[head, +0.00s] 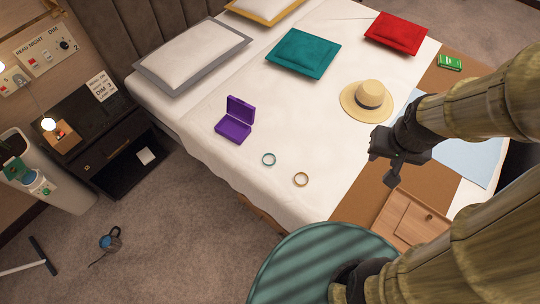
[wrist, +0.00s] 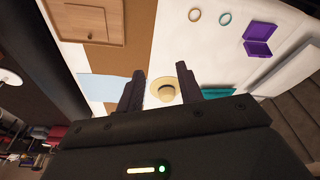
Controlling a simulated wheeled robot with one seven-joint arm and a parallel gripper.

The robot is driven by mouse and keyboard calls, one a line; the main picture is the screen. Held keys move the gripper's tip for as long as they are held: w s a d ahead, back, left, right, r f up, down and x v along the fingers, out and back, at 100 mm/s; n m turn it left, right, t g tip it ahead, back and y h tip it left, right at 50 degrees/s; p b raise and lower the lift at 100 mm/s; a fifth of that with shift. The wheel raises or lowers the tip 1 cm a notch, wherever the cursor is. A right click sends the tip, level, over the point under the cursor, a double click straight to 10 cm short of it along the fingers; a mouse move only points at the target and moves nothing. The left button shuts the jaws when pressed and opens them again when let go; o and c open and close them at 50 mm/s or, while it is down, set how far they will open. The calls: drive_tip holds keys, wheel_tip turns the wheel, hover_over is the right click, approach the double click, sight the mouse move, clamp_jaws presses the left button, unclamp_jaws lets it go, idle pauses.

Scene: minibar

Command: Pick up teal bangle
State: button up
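The teal bangle (head: 268,159) lies flat on the white bed sheet, between an open purple box and a tan-gold bangle (head: 301,179). In the wrist view the teal bangle (wrist: 225,19) is near the top, with the gold bangle (wrist: 195,15) to its left. My gripper (head: 392,168) is above the bed's brown runner, to the right of both bangles and apart from them. In the wrist view my gripper (wrist: 166,92) has its two fingers wide apart, with nothing between them at the tips.
The open purple box (head: 235,120) stands on the bed left of the bangles. A straw hat (head: 367,101), a teal cushion (head: 302,53) and a red cushion (head: 397,33) lie farther back. A wooden board (head: 409,221) lies on the runner. The sheet around the bangles is clear.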

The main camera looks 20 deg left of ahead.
drive_tip(key=shift+s, duration=0.15)
drive_tip(key=o, duration=1)
drive_tip(key=f+b, duration=0.1)
drive_tip(key=a+f+n+b, duration=0.1)
drive_tip(key=shift+w+f, duration=0.2)
drive_tip(key=shift+f, duration=0.1)
drive_tip(key=w+a+f+n+h+b, duration=0.2)
drive_tip(key=a+f+n+b, duration=0.35)
drive_tip(key=f, duration=0.25)
drive_tip(key=w+a+f+n+h+b, duration=0.2)
drive_tip(key=a+f+n+b, duration=0.3)
drive_tip(key=f, duration=0.4)
drive_tip(key=w+a+f+n+h+b, duration=0.25)
drive_tip(key=f+n+b, duration=0.25)
drive_tip(key=f+b, duration=0.25)
drive_tip(key=a+f+n+t+y+b, duration=0.1)
drive_tip(key=a+f+n+t+b, duration=0.4)
drive_tip(key=a+f, duration=0.5)
drive_tip(key=s+a+f+n+t+b, duration=0.1)
drive_tip(key=a+f+n+t+b, duration=0.4)
drive_tip(key=a, duration=1)
wheel_tip(320, 180, down, 6)
drive_tip(key=n+b, duration=0.3)
drive_tip(key=n, duration=0.2)
drive_tip(key=shift+s+a+y+b, duration=0.2)
drive_tip(key=shift+s+y+b, duration=0.05)
drive_tip(key=shift+y+b, duration=0.1)
